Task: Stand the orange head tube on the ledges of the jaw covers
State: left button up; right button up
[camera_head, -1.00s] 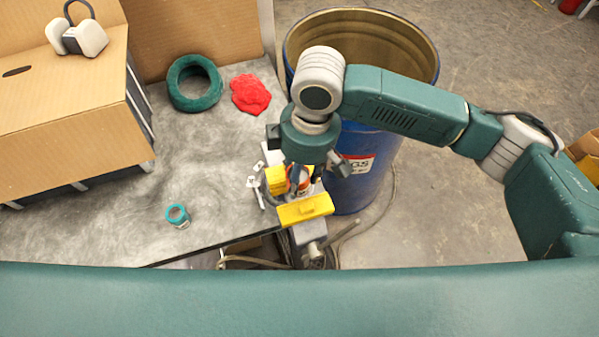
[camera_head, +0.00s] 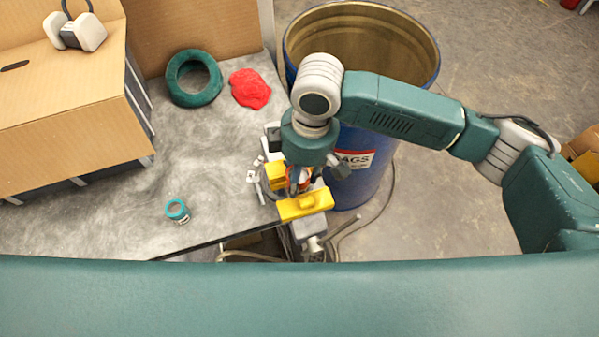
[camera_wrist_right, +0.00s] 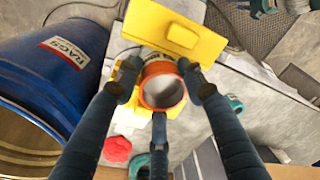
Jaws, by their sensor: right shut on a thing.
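The orange head tube (camera_head: 304,176) is held upright-looking between the yellow jaw covers at the vise. In the right wrist view, I look down into the open end of the head tube (camera_wrist_right: 162,91). My right gripper (camera_head: 299,187) points down with its fingers closed around the tube. One jaw cover (camera_head: 306,205) is on the near side, and the other jaw cover (camera_head: 274,177) is behind and left. The near cover (camera_wrist_right: 178,27) lies above the tube in the wrist view. Whether the tube touches the ledges is hidden. My left gripper is in neither view.
A blue drum (camera_head: 368,190) stands right of the bench. A green ring (camera_head: 177,93), a red cloth (camera_head: 250,88) and a small teal-topped jar (camera_head: 177,211) are on the bench (camera_head: 130,215). Mid-bench is clear.

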jog(key=o, duration=1.4)
notch_tip(320, 180, up, 12)
jog(key=d, duration=0.1)
jog(key=shift+d+f, duration=0.1)
jog(key=shift+f, duration=0.05)
